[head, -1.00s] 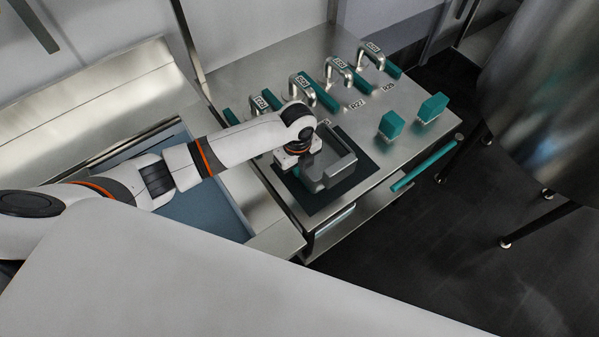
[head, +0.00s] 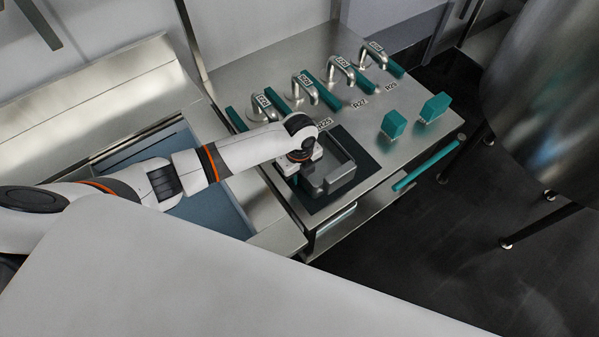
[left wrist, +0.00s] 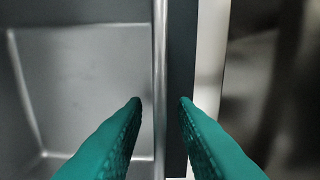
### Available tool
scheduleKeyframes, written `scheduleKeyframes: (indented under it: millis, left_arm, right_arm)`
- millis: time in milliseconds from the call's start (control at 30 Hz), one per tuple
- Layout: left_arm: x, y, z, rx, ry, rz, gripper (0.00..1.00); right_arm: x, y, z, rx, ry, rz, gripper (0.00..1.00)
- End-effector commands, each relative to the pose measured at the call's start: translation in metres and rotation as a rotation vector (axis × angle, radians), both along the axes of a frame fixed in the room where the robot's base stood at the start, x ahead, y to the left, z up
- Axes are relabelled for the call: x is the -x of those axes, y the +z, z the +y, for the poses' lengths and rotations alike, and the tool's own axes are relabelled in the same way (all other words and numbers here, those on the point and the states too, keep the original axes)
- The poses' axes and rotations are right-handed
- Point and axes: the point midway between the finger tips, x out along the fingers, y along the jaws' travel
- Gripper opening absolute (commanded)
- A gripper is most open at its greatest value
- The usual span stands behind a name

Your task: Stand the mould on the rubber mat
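The mould (head: 338,180) is a grey, open-topped square box. It stands with its opening up over the dark rubber mat (head: 315,204), inside the mat's outline, and looks level; its underside is hidden. In the left wrist view its inner floor (left wrist: 90,85) fills the left side, and a strip of mat (left wrist: 181,60) shows beyond its wall. My left gripper (head: 303,170) is at the mould's left side. Its teal fingers (left wrist: 160,101) are apart, one either side of the wall's rim, with gaps showing. My right gripper is not in view.
Behind the mat is a row of metal taps with teal bars (head: 328,92) and labels. Two teal blocks (head: 394,124) stand to the right. A teal rail (head: 428,166) runs along the steel table's (head: 372,122) right edge.

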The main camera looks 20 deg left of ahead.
Motion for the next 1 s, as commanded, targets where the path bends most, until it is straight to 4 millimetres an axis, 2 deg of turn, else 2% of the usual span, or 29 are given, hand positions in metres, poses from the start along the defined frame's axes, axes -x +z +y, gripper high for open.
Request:
scheduleKeyframes:
  millis: [167,233,500,700,833,1000]
  left_arm:
    - [-0.001,0.008,0.0,0.002,0.0,-0.003,0.25]
    - [-0.001,0.017,0.0,0.002,0.0,-0.003,0.25]
    - [-0.002,0.074,0.0,0.001,-0.001,-0.005,0.25]
    - [-0.001,0.108,0.0,0.001,0.0,-0.003,0.25]
    - [0.0,0.12,0.0,0.001,0.0,0.0,0.25]
    - [0.0,0.123,0.0,0.001,0.0,0.001,0.25]
  right_arm:
    - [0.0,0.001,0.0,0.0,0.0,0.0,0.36]
    - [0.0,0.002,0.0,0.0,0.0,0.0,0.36]
    - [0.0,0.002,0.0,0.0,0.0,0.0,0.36]
    - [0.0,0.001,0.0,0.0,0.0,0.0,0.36]
    - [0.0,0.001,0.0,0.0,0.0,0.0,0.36]
    - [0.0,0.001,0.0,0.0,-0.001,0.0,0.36]
